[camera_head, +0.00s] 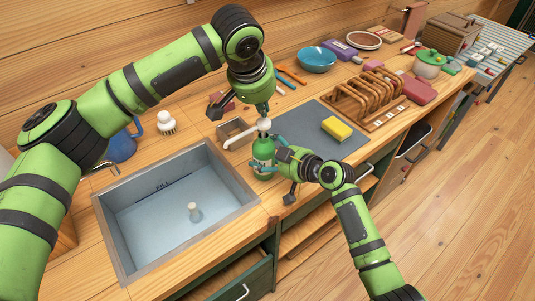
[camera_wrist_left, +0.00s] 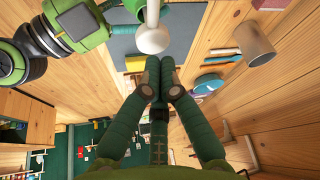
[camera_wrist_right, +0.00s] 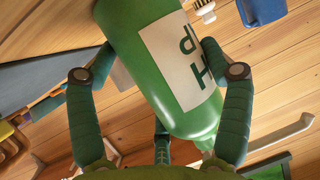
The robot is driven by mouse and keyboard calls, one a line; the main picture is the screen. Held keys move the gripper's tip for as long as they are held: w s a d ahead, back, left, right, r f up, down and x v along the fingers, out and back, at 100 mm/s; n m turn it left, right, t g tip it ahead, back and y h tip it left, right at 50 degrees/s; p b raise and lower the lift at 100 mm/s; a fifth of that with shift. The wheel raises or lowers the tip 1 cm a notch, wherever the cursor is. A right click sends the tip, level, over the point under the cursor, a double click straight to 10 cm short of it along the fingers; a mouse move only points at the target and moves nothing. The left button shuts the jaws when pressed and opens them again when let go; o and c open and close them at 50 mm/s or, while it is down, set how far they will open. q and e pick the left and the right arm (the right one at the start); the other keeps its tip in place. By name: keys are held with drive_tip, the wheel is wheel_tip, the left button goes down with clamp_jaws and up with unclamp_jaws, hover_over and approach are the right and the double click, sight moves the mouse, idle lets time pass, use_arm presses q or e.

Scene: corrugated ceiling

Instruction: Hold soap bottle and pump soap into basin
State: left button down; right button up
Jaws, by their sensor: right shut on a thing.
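The green soap bottle (camera_head: 262,153) with a white pump head (camera_head: 263,124) stands about upright just right of the basin (camera_head: 252,192). Its white nozzle points left toward the basin. My right gripper (camera_head: 268,160) is shut around the bottle's body; the right wrist view shows the green bottle (camera_wrist_right: 150,60) with its pale label between the fingers. My left gripper (camera_head: 263,110) is directly above the pump head. In the left wrist view its fingertips (camera_wrist_left: 160,72) are together and empty, close to the white pump head (camera_wrist_left: 152,40); I cannot tell whether they touch.
A pale stopper (camera_head: 194,211) stands in the basin, which has a marked line on its wall. A yellow sponge (camera_head: 337,128) lies on a grey mat (camera_head: 312,122). A dish rack (camera_head: 365,97) is further right.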

sight(263, 121)
use_arm(q)
drive_tip(key=shift+f, duration=0.1)
idle(0.4)
drive_tip(key=shift+f, duration=1.65)
drive_tip(key=shift+r, duration=1.75)
drive_tip(key=shift+f, duration=0.2)
drive_tip(key=shift+f, duration=1.55)
drive_tip(key=shift+r, duration=1.85)
